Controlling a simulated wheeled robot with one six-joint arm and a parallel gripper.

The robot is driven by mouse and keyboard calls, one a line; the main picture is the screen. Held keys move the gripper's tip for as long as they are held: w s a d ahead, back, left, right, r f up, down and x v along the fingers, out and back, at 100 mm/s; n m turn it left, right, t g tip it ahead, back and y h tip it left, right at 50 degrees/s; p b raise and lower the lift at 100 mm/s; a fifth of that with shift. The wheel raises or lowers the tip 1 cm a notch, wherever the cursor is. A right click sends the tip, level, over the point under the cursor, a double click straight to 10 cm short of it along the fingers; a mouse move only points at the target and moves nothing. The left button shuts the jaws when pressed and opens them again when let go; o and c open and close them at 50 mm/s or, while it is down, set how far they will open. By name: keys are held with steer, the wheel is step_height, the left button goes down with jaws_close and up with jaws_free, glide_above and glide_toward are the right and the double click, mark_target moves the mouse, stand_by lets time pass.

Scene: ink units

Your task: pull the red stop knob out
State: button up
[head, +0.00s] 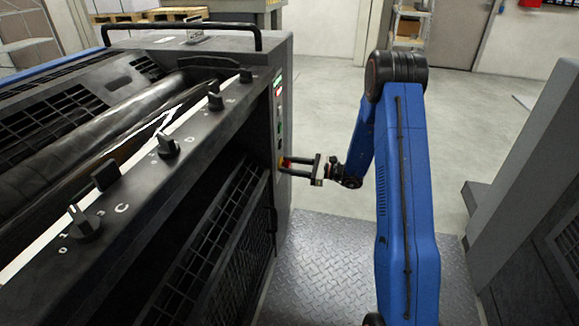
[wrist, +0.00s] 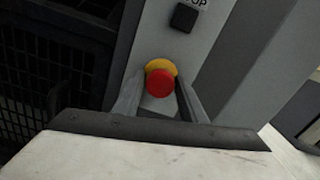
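The red stop knob (wrist: 160,83) sits on a yellow collar (wrist: 162,67) on the grey panel in the wrist view. In the head view the knob (head: 284,163) is small on the side panel of the dark machine, partly hidden by a finger. My gripper (wrist: 158,100) has its two fingers apart, one on each side of the knob. In the head view my gripper (head: 284,167) reaches left to the panel with its fingertips at the knob. Whether the fingers touch the knob I cannot tell.
A black button (wrist: 183,17) sits above the knob under a label. The machine's side panel (head: 283,120) carries other small buttons. Black mesh guards (head: 215,235) lie left of the panel. A metal tread plate (head: 325,265) covers the floor below. Open floor lies beyond my arm.

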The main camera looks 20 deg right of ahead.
jaws_close()
steer(key=shift+v, duration=0.9)
steer(key=shift+o, duration=2.4)
jaws_free()
steer(key=v, duration=1.7)
steer(key=shift+s+d, duration=0.15)
steer(key=shift+d, duration=0.1)
